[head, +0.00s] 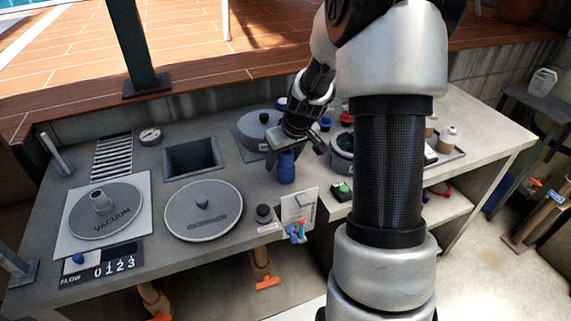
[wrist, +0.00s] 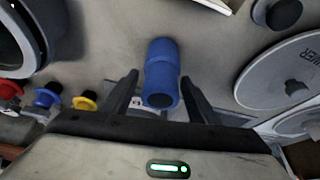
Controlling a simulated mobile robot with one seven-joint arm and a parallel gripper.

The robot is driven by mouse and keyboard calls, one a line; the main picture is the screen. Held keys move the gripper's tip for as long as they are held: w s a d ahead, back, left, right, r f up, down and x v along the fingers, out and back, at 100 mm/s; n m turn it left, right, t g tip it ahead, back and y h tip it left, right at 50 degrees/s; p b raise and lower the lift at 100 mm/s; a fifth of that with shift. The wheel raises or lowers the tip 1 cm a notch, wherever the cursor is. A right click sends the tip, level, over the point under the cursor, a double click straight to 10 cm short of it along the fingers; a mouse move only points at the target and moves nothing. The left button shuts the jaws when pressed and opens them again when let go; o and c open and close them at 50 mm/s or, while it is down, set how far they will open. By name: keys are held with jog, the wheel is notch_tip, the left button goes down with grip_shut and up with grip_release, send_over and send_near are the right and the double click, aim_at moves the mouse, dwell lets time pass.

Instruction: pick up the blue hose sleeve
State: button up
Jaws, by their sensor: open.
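The blue hose sleeve (head: 287,169) stands on the grey counter, right of the skimmer lid. It looks like a short ribbed cylinder and also shows in the wrist view (wrist: 161,72). My gripper (head: 296,148) is just above and behind it in the head view. In the wrist view my gripper (wrist: 160,83) is open, with one dark finger on each side of the sleeve. Gaps show between both fingers and the sleeve, and nothing is held. I cannot tell exactly how far the fingertips reach down along it.
The round skimmer lid (head: 203,211) and vacuum plate (head: 105,210) lie to the left. A dark knob (head: 264,212) stands near the front edge. A round pot (head: 343,148) is to the right. Red (wrist: 10,89), blue (wrist: 47,95) and yellow (wrist: 85,102) knobs stand nearby.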

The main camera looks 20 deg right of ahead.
jog(key=shift+w+f, duration=0.15)
jog(key=shift+f, duration=0.2)
jog(key=shift+c, duration=0.4)
jog(key=c, duration=0.9)
jog(key=shift+r, duration=0.1)
notch_tip(320, 180, up, 10)
jog(key=shift+f+p, duration=0.1)
jog(key=shift+p, duration=0.45)
